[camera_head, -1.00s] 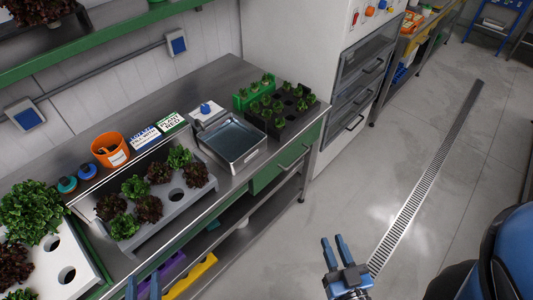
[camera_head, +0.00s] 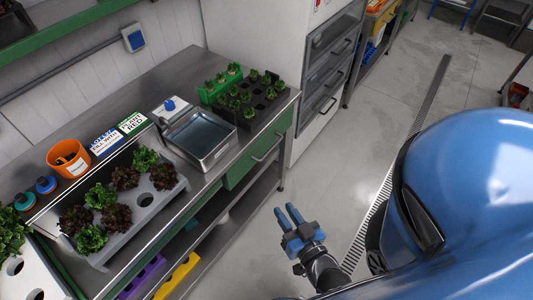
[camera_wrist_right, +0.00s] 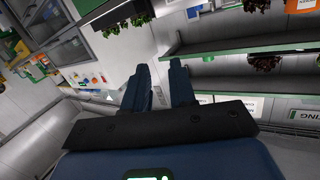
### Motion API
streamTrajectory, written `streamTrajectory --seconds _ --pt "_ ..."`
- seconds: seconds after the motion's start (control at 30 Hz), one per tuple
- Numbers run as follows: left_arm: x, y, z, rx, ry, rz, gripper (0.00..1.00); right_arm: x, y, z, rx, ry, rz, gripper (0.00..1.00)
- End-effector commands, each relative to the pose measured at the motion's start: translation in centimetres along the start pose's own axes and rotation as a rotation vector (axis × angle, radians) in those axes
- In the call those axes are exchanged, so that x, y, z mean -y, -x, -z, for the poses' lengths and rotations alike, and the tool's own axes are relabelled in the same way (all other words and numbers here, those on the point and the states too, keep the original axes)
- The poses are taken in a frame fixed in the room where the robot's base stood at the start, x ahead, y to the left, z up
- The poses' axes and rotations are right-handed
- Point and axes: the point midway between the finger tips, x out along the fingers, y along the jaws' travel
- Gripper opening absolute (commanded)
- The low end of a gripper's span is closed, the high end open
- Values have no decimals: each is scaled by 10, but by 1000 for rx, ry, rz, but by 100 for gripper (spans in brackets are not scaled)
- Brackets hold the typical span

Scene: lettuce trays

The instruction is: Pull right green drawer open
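The right green drawer (camera_head: 236,176) is set under the steel worktop, below the steel basin and the dark seedling tray. It looks closed, its front flush with the bench, with a bar handle (camera_head: 266,152) across it. My right gripper (camera_head: 286,208) is in front of the bench, over the floor and apart from the handle. Its two blue fingers are spread with nothing between them. They also show in the right wrist view (camera_wrist_right: 162,84), empty and with a gap. The drawer cannot be made out in the right wrist view. My left gripper is out of view.
On the worktop are a steel basin (camera_head: 204,158), a dark seedling tray (camera_head: 262,118), an orange pot (camera_head: 50,160) and a grey lettuce tray (camera_head: 150,212). A lower shelf holds a yellow item (camera_head: 178,277). A tall cabinet stands beyond the bench. The floor in front is clear.

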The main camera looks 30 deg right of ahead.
Motion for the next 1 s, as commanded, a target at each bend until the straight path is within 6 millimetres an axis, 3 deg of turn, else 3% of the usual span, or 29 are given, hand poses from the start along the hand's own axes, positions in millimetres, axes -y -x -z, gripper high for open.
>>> streamTrajectory --seconds 0.37,0.5,0.57,0.7,0.8,1.0 --pt "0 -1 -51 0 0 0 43 -43 -78 -109 150 -363 -124 25" --pt "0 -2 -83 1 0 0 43 -66 -131 -164 231 -614 -153 25" --pt "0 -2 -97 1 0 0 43 -77 -156 -178 248 -738 -153 25" --pt "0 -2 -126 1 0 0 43 -109 -207 -173 194 -1017 -124 25" --pt "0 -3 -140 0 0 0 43 -129 -231 -161 156 -1163 -86 25" --pt "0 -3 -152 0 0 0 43 -151 -254 -140 116 -1313 -27 25"
